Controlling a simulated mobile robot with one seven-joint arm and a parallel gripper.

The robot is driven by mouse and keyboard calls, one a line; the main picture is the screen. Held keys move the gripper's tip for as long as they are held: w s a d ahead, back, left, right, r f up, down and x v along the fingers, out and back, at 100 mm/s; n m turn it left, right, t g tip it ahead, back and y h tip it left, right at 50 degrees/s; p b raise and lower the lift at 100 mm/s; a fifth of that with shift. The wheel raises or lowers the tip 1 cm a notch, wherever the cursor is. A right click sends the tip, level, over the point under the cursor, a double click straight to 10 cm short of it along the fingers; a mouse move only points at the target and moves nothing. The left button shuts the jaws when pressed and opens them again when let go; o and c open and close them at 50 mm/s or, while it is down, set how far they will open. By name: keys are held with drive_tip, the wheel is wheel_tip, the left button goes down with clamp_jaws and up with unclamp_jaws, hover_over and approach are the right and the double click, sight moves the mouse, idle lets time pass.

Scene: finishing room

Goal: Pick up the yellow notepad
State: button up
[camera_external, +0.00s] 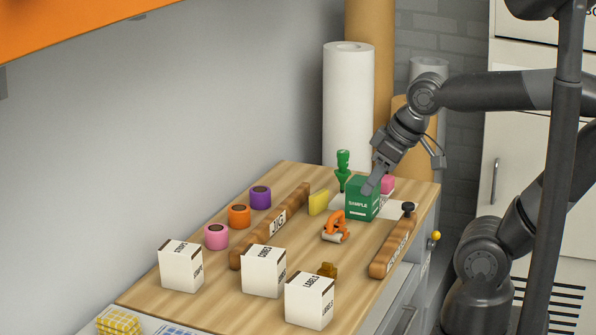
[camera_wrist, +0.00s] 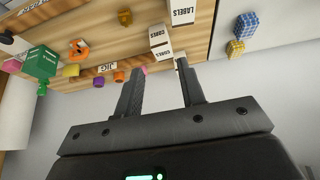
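The yellow notepad (camera_external: 319,202) stands on the wooden tabletop, left of the green SAMPLE box (camera_external: 362,199). In the wrist view the notepad (camera_wrist: 71,70) is small, at the left, near the orange tape dispenser. My gripper (camera_external: 371,186) is raised over the table, and one finger overlaps the green box in the external view. In the wrist view my gripper (camera_wrist: 160,66) has its two fingers wide apart with nothing held between them. The notepad is well left of the fingers there and apart from them.
The orange dispenser (camera_external: 336,227), a green stamp (camera_external: 343,170) and a long wooden JIG block (camera_external: 272,227) surround the notepad. Tape rolls (camera_external: 239,215) lie beyond the block. White boxes (camera_external: 264,271) stand at the front. A wooden bar (camera_external: 393,243) lies right.

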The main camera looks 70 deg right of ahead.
drive_tip(key=shift+o, duration=0.5)
drive_tip(key=o, duration=1.1)
drive_tip(key=shift+c, duration=0.2)
